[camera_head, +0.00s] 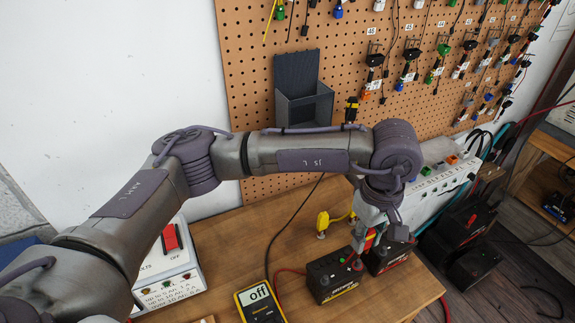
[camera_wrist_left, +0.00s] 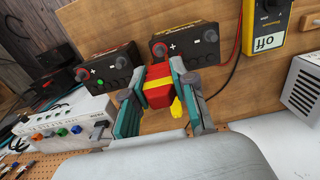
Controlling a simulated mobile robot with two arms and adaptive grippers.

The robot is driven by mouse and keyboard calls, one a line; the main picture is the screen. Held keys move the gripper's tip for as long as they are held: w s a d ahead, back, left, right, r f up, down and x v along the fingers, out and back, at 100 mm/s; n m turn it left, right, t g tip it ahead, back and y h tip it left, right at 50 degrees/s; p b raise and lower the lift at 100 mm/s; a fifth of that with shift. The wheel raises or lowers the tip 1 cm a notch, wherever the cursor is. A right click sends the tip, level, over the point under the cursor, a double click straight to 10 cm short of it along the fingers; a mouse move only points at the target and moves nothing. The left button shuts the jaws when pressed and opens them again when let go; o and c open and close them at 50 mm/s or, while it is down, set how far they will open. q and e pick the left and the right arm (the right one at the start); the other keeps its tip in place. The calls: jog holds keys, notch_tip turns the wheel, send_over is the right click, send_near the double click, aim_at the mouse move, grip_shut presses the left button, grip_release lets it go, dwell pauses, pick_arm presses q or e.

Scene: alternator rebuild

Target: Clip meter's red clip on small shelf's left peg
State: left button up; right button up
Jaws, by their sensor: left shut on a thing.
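My left gripper (camera_head: 372,236) is shut on the red clip (camera_wrist_left: 158,92), which has a yellow band and sits between the teal-lined fingers. The clip also shows as a red patch in the head view (camera_head: 370,240). The yellow meter (camera_head: 260,303), reading "off", lies at the front of the table, and shows at top right in the wrist view (camera_wrist_left: 267,28). I cannot make out which thing is the small shelf or its left peg. My right gripper is not in view.
Two batteries (camera_head: 333,278) stand on the wooden table (camera_head: 225,240). A yellow piece (camera_head: 322,224) lies behind them. A white power box (camera_head: 166,268) stands left, and a white strip with sockets (camera_head: 440,187) right. A dark grey holder (camera_head: 300,105) hangs on the pegboard.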

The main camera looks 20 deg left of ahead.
dwell(0.3)
pick_arm(q)
notch_tip(320, 180, up, 20)
jog(key=p, duration=0.8)
jog(key=w+a+m+b, duration=0.1)
jog(key=w+a+m, duration=0.3)
jog(key=a, duration=0.9)
jog(key=w+a+m+b, duration=0.15)
jog(key=w+a, duration=0.45)
jog(key=a, duration=0.7)
jog(key=shift+m, duration=0.25)
notch_tip(320, 180, down, 5)
jog(key=shift+s+r+b, duration=0.1)
jog(key=shift+s+b, duration=0.05)
jog(key=shift+b, duration=0.95)
jog(key=shift+f+b, duration=0.3)
jog(key=shift+f, duration=0.3)
